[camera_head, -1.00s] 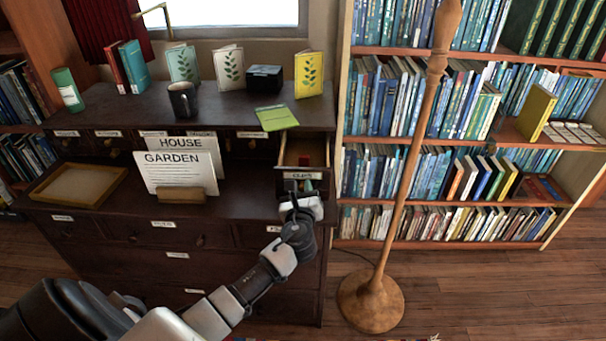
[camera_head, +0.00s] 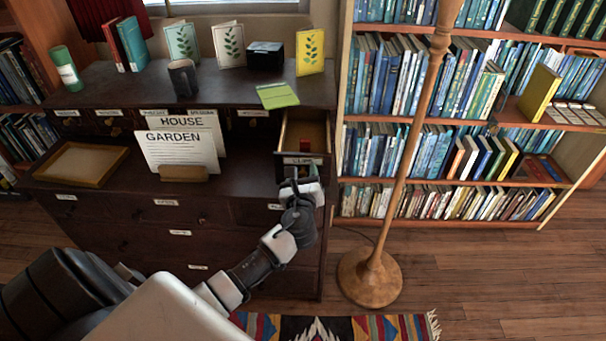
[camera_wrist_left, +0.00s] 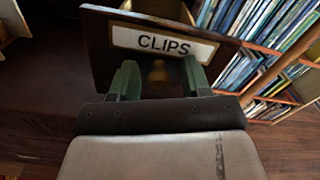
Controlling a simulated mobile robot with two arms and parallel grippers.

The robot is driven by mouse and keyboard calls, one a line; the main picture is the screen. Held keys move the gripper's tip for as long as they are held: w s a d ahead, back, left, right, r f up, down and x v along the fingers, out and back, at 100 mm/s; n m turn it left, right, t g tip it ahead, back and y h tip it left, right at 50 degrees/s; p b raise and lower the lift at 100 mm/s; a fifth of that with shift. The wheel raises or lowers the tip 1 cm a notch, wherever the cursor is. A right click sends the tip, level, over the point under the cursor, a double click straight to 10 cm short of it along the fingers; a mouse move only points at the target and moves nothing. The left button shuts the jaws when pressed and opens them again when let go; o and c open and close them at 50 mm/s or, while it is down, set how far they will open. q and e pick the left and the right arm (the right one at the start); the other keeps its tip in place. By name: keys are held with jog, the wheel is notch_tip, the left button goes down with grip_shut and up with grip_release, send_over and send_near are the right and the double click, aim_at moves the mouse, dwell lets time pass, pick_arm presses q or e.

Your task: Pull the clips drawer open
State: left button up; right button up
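The clips drawer (camera_head: 305,133) stands out from the upper right of the dark wooden desk, its inside visible, with a small red thing in it. In the left wrist view, its dark front carries a white CLIPS label (camera_wrist_left: 163,42) and a round brass knob (camera_wrist_left: 158,71). My left gripper (camera_wrist_left: 160,80) is at the front, its two green fingers apart on either side of the knob, with gaps visible. In the head view, my left gripper (camera_head: 298,180) partly covers the drawer front. My right gripper is in neither view.
The desk (camera_head: 240,182) holds HOUSE and GARDEN cards (camera_head: 180,150), an empty wooden tray (camera_head: 82,164), a mug (camera_head: 183,78) and a green booklet (camera_head: 277,95). A wooden lamp pole (camera_head: 400,190) stands right of the drawer, before bookshelves. A patterned rug (camera_head: 340,327) lies in front.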

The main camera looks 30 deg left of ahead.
pick_arm(q)
jog(key=v, duration=1.1)
dwell(0.4)
jog(key=s+d+f+n+g+h+p, duration=0.1)
jog(key=s+f+n+g+h+p, duration=0.2)
jog(key=f, duration=1)
jog(key=s+d+f+n+g+h+p, duration=0.15)
jog(key=s+f+n+g, duration=0.3)
jog(key=f, duration=0.75)
jog(key=s+d+f+n+g+h+p, duration=0.1)
jog(key=s+f+n, duration=0.4)
jog(key=s, duration=0.5)
jog(key=s+d+f+n+g+h+p, duration=0.1)
jog(key=s+f+n, duration=0.4)
jog(key=s, duration=0.6)
jog(key=s+d+f+n+g+h+p, duration=0.1)
jog(key=s+f+n+g, duration=0.4)
jog(key=s, duration=0.5)
jog(key=shift+s+f+n+h, duration=0.2)
jog(key=shift+f+n+h, duration=0.1)
jog(key=shift+n+h, duration=0.45)
